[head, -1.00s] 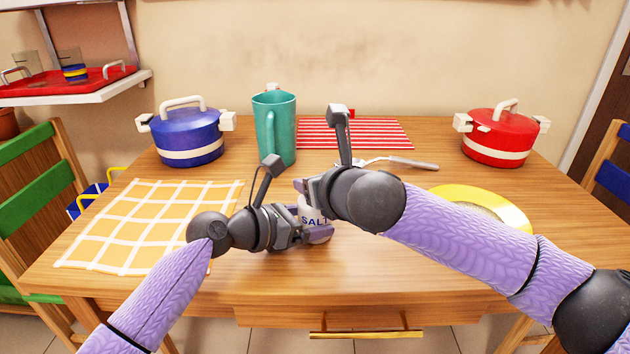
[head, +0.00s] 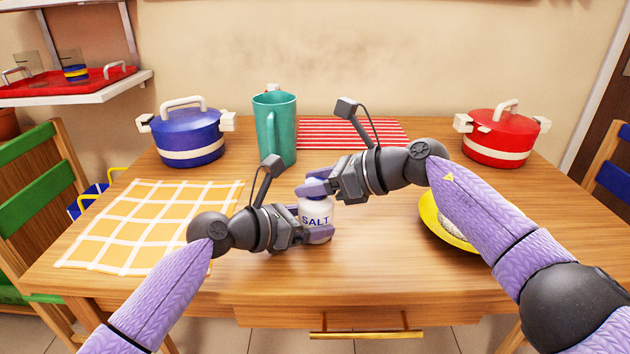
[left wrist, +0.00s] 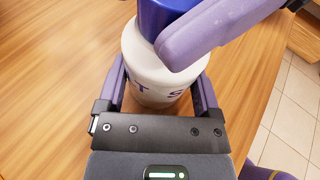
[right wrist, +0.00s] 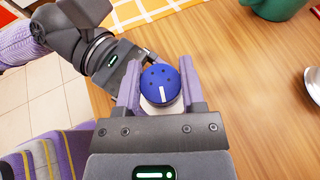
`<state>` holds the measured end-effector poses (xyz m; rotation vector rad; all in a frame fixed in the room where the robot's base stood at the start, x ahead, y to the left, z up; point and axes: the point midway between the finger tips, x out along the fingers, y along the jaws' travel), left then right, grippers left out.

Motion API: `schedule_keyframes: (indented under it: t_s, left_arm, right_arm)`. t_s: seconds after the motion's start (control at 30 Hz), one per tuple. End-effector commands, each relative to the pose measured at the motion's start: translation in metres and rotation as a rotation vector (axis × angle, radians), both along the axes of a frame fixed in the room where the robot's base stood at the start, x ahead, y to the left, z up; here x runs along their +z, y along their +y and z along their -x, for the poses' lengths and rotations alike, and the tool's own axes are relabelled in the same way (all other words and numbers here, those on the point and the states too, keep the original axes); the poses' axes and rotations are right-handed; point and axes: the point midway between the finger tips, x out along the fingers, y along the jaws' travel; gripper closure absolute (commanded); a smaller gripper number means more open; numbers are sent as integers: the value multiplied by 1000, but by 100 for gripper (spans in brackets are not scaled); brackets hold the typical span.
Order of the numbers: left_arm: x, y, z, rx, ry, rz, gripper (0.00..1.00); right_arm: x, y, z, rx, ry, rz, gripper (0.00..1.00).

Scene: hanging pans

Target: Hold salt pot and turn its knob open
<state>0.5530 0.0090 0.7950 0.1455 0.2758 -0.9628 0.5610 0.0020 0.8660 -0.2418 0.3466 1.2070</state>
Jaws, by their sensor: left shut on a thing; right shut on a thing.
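The white salt pot (head: 315,211) with "SALT" lettering stands upright on the wooden table, in front of the teal pitcher. My left gripper (head: 312,235) is shut around its lower body, and the left wrist view shows a finger on each side of the pot (left wrist: 152,62). The blue knob (right wrist: 160,86) on top shows in the right wrist view with dark holes and a white stripe. My right gripper (head: 318,182) is shut on the knob, one finger (right wrist: 130,88) on each side. In the head view its fingers largely hide the knob.
A teal pitcher (head: 272,130), a blue pot (head: 188,135) and a red pot (head: 500,137) stand toward the back. A yellow plate (head: 432,218) lies right, partly behind my right arm. A yellow checked cloth (head: 140,225) lies left. The front table middle is clear.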

Motion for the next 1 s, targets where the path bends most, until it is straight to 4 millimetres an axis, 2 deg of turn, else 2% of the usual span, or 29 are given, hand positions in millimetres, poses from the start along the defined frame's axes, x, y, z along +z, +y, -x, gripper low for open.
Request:
schedule_keyframes:
  t_s: [0.7,0.73,0.9,1.0]
  left_arm:
    - [0,1,0,2,1,1,78]
    - [0,1,0,2,1,1,78]
    - [-1,0,0,1,1,0,78]
    - [-1,0,0,0,1,0,78]
  right_arm:
    - [-4,-2,1,68,1,3,100]
    - [-4,-2,1,68,1,3,45]
    - [-3,-1,1,69,-1,0,13]
    - [-2,-1,1,69,-1,-1,13]
